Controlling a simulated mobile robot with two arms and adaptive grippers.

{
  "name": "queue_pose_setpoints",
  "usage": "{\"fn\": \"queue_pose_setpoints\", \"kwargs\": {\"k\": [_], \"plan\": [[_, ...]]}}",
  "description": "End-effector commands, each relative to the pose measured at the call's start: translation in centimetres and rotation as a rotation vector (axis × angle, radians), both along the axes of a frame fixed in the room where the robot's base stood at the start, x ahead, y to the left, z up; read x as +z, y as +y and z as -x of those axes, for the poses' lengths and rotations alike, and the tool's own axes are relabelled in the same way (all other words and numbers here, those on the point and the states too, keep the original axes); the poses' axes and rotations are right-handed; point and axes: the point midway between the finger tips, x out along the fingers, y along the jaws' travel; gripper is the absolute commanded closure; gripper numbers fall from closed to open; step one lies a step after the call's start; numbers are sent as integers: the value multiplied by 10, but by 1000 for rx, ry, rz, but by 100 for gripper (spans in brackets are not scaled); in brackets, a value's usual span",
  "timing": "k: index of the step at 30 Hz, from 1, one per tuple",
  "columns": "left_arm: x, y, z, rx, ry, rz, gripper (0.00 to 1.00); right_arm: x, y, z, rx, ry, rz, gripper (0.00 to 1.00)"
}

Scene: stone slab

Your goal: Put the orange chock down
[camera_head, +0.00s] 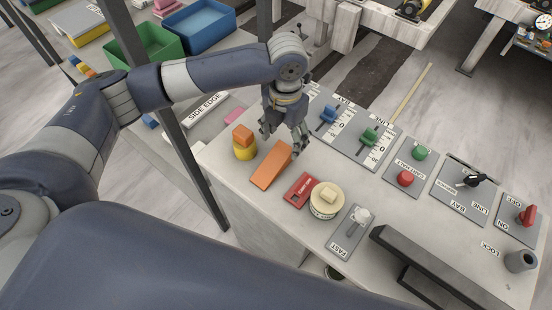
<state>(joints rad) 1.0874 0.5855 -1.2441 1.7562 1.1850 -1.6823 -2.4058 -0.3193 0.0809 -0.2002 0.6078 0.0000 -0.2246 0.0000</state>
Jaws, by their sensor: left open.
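The orange chock (271,166) is a wedge lying on the pale stone slab (287,224), near its left end. My left gripper (284,146) is open just above the chock's far end, pointing down. Whether its fingers touch the chock cannot be told from this view. My right gripper is not in view.
A yellow and orange stacked piece (244,142) stands left of the chock. A red block (299,190) and a round cream tin (326,200) sit to its right. Control panels with sliders, buttons and switches (420,152) line the slab's far side. A dark bar (430,268) lies near the front.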

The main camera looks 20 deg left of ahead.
Motion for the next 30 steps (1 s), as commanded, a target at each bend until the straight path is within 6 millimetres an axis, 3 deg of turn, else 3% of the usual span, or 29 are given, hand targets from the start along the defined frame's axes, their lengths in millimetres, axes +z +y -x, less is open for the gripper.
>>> {"fn": "queue_pose_setpoints", "kwargs": {"k": [3, 8, 16, 17, 23, 30], "plan": [[-16, -2, 5, 0, 7, -1, 35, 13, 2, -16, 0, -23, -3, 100], [-37, -2, 4, -1, 2, -1, 35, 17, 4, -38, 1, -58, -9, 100], [-43, -2, 4, -2, 0, -1, 35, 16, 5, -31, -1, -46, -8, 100], [-42, -2, 4, -2, 0, -1, 37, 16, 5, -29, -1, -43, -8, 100], [-42, -3, 4, -2, 0, -1, 83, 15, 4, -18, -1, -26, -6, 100], [-42, -3, 4, -1, 0, 0, 89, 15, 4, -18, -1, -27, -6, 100]]}}
